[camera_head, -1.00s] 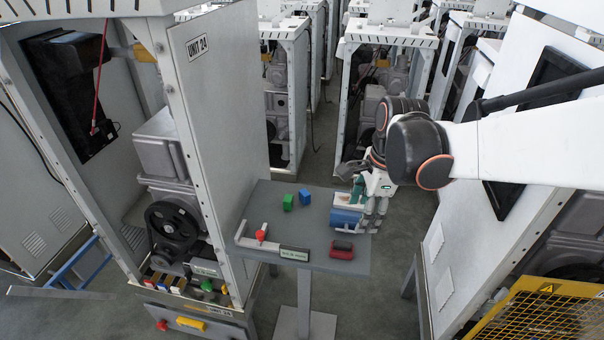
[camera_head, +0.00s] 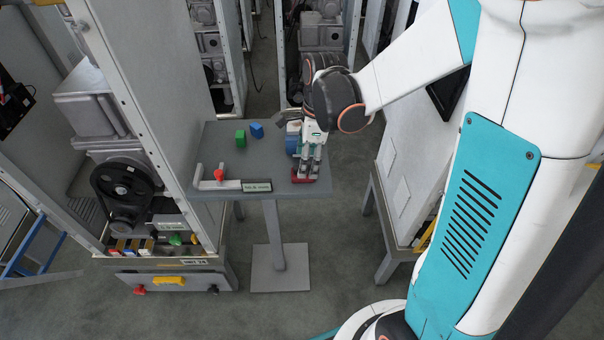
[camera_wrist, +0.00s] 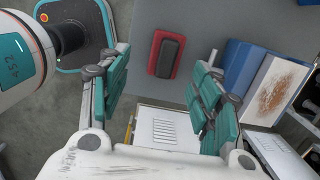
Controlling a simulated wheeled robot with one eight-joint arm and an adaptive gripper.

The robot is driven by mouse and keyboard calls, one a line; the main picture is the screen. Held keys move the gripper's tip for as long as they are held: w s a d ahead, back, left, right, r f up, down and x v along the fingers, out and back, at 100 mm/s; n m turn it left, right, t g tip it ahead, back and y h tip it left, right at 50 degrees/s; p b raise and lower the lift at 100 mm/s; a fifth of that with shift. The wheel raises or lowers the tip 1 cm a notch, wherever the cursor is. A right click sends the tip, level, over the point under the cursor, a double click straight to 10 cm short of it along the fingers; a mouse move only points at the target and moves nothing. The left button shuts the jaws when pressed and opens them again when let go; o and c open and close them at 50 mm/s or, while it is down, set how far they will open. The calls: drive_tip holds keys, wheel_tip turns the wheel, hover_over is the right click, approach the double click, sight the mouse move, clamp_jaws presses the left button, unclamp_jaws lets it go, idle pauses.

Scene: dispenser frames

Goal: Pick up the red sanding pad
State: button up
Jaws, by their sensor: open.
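The red sanding pad (camera_head: 300,180) lies on the grey table near its front right edge, partly hidden by my gripper in the head view. In the wrist view the pad (camera_wrist: 156,56) shows whole, a red block with a dark raised grip on top. My gripper (camera_head: 307,172) points down at the pad. In the wrist view my gripper (camera_wrist: 163,85) is open, its teal fingers wide apart. The pad shows between and beyond the fingertips, with no contact visible.
A blue box (camera_wrist: 238,66) stands close beside the right finger, with a white, brown-stained panel (camera_wrist: 274,92) next to it. A green block (camera_head: 240,138), a blue block (camera_head: 257,130) and a red knob-like piece (camera_head: 219,174) are further left on the table (camera_head: 215,148).

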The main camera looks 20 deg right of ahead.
drive_tip(key=f, duration=0.1)
drive_tip(key=f+b, duration=0.1)
drive_tip(key=f, duration=0.1)
drive_tip(key=w+a+f+b, duration=0.1)
drive_tip(key=f, duration=0.1)
drive_tip(key=shift+r, duration=0.15)
drive_tip(key=c, duration=1.1)
